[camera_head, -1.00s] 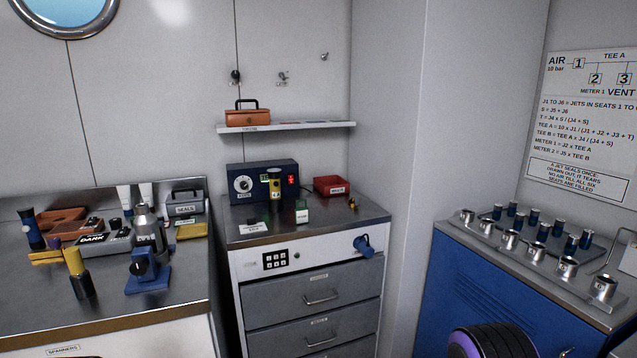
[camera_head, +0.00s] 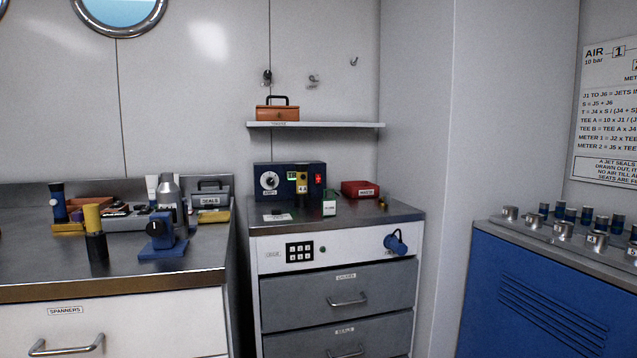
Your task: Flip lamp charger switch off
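The lamp charger (camera_head: 289,180) is a dark blue box at the back of the grey-topped drawer cabinet. It has a white dial on its left and a small red switch (camera_head: 318,180) on the right of its front face. The red switch looks lit; its exact position is too small to tell. A yellow and black lamp (camera_head: 302,183) stands in front of the charger's middle, beside the switch. A small green light or label shows next to it. Neither of my grippers is in view.
A red box (camera_head: 360,189) sits right of the charger. A white-green item (camera_head: 329,208) and a label plate stand in front. A shelf (camera_head: 316,124) with an orange box is above. A left workbench (camera_head: 205,262) and a blue cabinet (camera_head: 540,290) flank the drawer cabinet (camera_head: 336,230).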

